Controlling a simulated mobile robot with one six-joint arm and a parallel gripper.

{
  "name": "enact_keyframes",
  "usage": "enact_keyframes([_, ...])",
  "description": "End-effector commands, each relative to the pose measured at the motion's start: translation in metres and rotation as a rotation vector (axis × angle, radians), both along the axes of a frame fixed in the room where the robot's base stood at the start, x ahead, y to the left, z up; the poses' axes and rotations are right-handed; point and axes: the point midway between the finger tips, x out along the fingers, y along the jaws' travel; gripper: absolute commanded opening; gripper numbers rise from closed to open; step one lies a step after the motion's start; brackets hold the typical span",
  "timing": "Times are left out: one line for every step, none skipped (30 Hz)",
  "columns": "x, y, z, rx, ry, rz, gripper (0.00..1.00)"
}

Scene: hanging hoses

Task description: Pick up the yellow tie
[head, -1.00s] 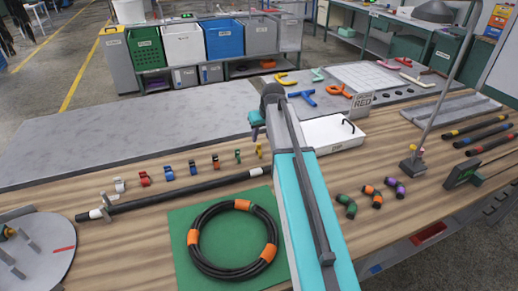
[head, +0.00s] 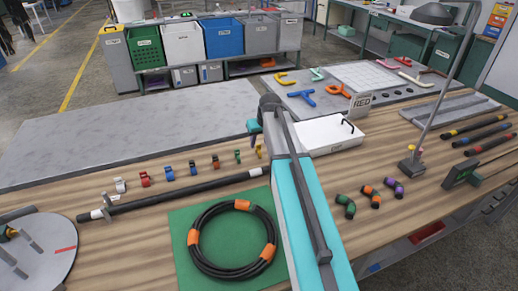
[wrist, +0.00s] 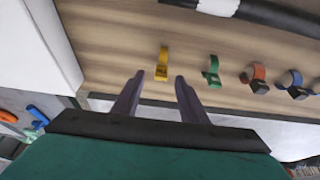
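The yellow tie (head: 259,150) stands on the wooden bench at the right end of a row of small coloured ties, close beside my arm. In the wrist view the yellow tie (wrist: 162,65) is upright, just ahead of the gap between my fingertips. My gripper (wrist: 160,76) is open and empty, with its two purple fingers apart on either side of the tie's line. I cannot tell the exact distance left between fingertips and tie. In the head view my arm hides most of the gripper.
A green tie (wrist: 212,70) stands right of the yellow one in the wrist view, with an orange-red tie (wrist: 259,78) beyond. A black hose (head: 185,193) lies on the near side of the row. A white tray (head: 332,136) stands right of my arm.

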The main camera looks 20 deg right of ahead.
Motion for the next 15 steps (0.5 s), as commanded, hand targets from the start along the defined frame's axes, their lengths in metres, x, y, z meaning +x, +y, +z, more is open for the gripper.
enact_keyframes([0.002, 0.001, -0.004, 0.000, 0.002, 0.000, 0.39])
enact_keyframes([0.002, 0.001, -0.006, 0.001, 0.002, 0.000, 0.39])
enact_keyframes([0.003, 0.002, -0.010, 0.001, 0.003, 0.000, 0.39])
enact_keyframes([0.004, 0.002, -0.013, 0.000, 0.002, 0.000, 0.39])
enact_keyframes([0.006, 0.002, -0.016, 0.000, 0.001, 0.000, 0.39])
enact_keyframes([0.008, 0.002, -0.019, 0.000, 0.001, 0.000, 0.39])
enact_keyframes([0.009, 0.002, -0.022, 0.000, 0.002, 0.000, 0.39])
enact_keyframes([0.010, 0.002, -0.024, 0.000, 0.002, 0.000, 0.39])
enact_keyframes([0.010, 0.002, -0.027, 0.000, 0.002, 0.000, 0.39])
enact_keyframes([0.011, 0.002, -0.028, 0.000, 0.001, 0.000, 0.39])
enact_keyframes([0.011, 0.002, -0.029, 0.000, 0.001, 0.001, 0.39])
enact_keyframes([0.012, 0.002, -0.030, 0.000, 0.000, 0.001, 0.39])
enact_keyframes([0.012, 0.002, -0.031, 0.000, 0.000, 0.001, 0.39])
enact_keyframes([0.012, 0.002, -0.031, 0.000, 0.000, 0.001, 0.39])
enact_keyframes([0.012, 0.002, -0.031, 0.000, -0.001, 0.001, 0.39])
